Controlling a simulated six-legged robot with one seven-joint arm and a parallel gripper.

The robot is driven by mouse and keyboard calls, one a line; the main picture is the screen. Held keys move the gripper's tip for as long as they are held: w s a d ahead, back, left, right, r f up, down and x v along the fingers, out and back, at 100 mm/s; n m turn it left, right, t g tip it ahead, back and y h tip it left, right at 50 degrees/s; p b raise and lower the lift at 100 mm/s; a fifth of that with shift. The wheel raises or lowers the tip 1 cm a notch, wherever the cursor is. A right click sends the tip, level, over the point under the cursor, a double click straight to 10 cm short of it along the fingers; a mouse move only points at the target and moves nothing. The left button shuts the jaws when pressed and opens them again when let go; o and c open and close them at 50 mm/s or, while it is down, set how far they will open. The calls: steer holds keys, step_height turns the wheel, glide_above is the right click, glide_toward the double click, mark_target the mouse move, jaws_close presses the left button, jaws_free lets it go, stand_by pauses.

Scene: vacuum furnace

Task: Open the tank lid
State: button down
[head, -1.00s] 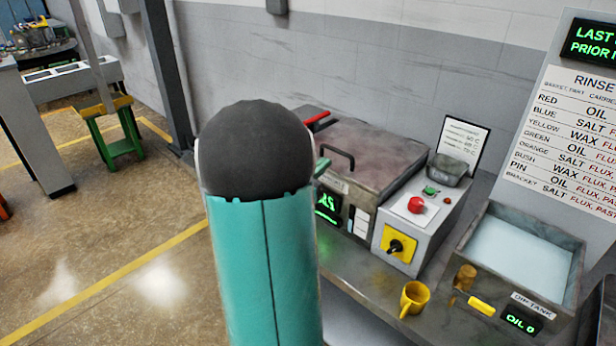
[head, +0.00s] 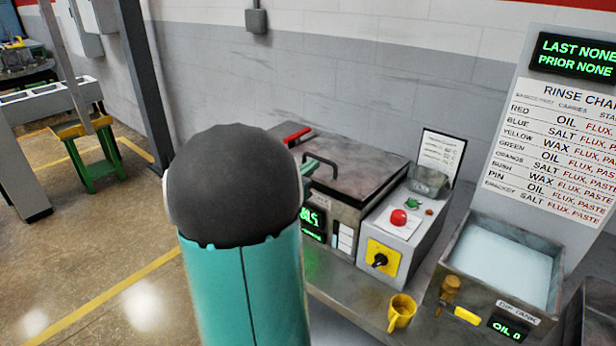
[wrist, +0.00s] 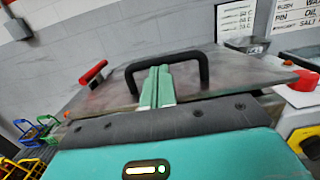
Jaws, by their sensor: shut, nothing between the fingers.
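The tank lid (head: 365,165) is a flat grey metal plate lying down over a box-shaped tank on the bench. Its black arched handle (wrist: 201,70) stands near the front edge. My gripper (wrist: 157,70) has green fingers pressed together with nothing between them. In the wrist view the fingertips overlap the handle opening, just below the top bar. I cannot tell whether they pass under the bar or touch it. In the head view my arm hides the tank's left side, and the fingers (head: 320,162) show beside the handle.
A red lever (head: 297,135) is behind the lid's left. A control box (head: 395,225) with a red button and yellow switch stands right of the tank. Open floor lies left.

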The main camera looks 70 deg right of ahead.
steer(key=s+d+r+t+y, duration=0.1)
steer(key=d+r+y, duration=0.15)
steer(key=r, duration=0.45)
steer(key=s+d+r+t+y, duration=0.1)
steer(key=s+d+r+y, duration=0.15)
steer(key=r, duration=0.45)
steer(key=s+d+r, duration=0.4)
steer(key=d+r, duration=0.4)
steer(key=d, duration=0.5)
steer(key=shift+s+r+h, duration=0.15)
steer(key=shift+r+h, duration=0.05)
steer(key=shift+h, duration=0.1)
